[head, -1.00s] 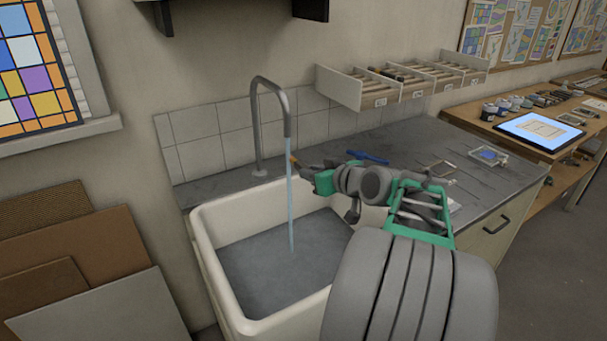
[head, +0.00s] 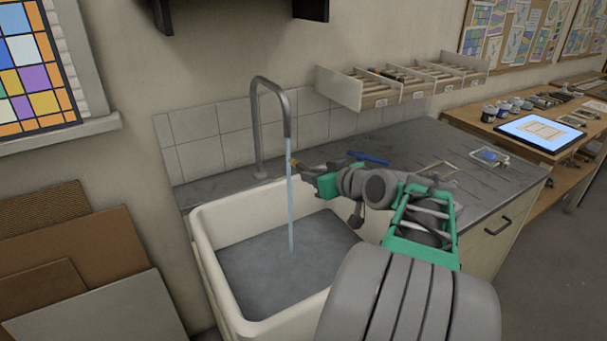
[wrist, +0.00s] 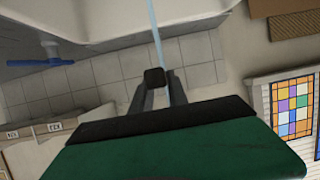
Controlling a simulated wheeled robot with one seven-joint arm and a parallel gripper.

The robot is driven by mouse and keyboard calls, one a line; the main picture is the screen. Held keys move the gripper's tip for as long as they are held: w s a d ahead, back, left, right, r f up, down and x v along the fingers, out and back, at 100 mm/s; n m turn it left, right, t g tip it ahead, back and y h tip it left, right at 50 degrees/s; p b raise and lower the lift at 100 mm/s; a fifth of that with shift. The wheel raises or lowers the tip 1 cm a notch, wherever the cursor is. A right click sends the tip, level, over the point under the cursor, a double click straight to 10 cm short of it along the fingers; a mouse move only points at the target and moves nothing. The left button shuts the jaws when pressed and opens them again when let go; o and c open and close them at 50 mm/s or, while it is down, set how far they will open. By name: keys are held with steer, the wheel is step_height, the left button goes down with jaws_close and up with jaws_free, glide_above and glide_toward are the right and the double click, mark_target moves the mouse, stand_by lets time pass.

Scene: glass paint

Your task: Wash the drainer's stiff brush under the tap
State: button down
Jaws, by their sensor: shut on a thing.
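My gripper (head: 303,168) is over the back right of the sink and is shut on the stiff brush. A small yellowish-brown part of the brush (head: 293,161) shows just beyond the fingertips in the head view, at the water stream (head: 290,205). In the wrist view the dark end of the brush (wrist: 154,77) sits between the fingers (wrist: 162,92), with the stream (wrist: 155,25) close by. Most of the brush is hidden, and I cannot tell how much of it is wet. Water runs from the grey tap (head: 287,120) into the white sink (head: 207,238).
A small tray (head: 490,156) with a blue item is further right. A divided rack (head: 343,88) hangs on the wall. Boards (head: 95,260) lean left of the sink.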

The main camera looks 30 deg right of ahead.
steer(key=s+d, duration=0.2)
steer(key=s, duration=0.4)
steer(key=shift+s+d+b, duration=0.2)
steer(key=shift+s+b, duration=0.05)
steer(key=shift+b, duration=0.2)
stand_by(0.9)
steer(key=s+d+r+p, duration=0.1)
steer(key=s+r+p, duration=0.1)
steer(key=s+r, duration=0.2)
steer(key=shift+s+d, duration=0.35)
stand_by(0.4)
